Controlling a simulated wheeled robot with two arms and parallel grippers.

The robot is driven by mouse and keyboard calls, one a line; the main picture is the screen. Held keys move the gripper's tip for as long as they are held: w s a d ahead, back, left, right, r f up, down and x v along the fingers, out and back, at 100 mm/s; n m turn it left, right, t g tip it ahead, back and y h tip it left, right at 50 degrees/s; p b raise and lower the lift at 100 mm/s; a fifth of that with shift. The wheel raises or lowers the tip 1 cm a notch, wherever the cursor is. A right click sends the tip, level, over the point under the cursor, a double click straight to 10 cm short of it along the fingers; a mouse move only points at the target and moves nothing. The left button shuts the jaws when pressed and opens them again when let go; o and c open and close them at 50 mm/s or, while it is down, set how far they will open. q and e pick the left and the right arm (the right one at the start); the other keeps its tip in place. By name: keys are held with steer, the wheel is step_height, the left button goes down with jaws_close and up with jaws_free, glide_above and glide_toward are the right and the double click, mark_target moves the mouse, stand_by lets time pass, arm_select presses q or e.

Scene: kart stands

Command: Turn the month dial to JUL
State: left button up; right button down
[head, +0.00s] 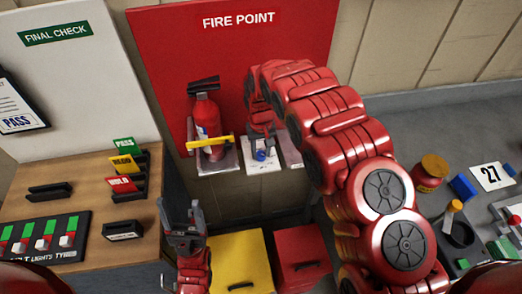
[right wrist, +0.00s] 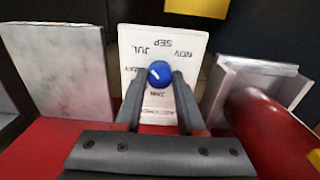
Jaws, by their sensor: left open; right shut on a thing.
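The month dial is a white plate (head: 264,168) with a blue knob (head: 261,155), below the red fire point board. In the right wrist view the plate (right wrist: 165,42) shows NOV, SEP, JUL and JAN upside down around the blue knob (right wrist: 159,74). JUL is at the knob's upper left; JAN is just below it. Other labels are partly hidden by my fingers. I cannot make out a pointer. My right gripper (right wrist: 158,92) is shut on the knob; it also shows in the head view (head: 262,142). My left gripper (head: 184,212) is open and empty near the wooden counter.
A red fire extinguisher (head: 207,118) stands left of the dial, behind a yellow bar (head: 210,142). Grey plates flank the dial. A yellow box (head: 241,258) and a red box (head: 300,250) are below. A wooden counter (head: 80,180) with coloured tags is at left.

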mark_target(261, 154)
steer(key=c, duration=0.5)
jaws_free()
steer(key=shift+r, duration=0.1)
step_height(261, 154, up, 17)
steer(key=p, duration=1.4)
steer(key=shift+p, duration=0.3)
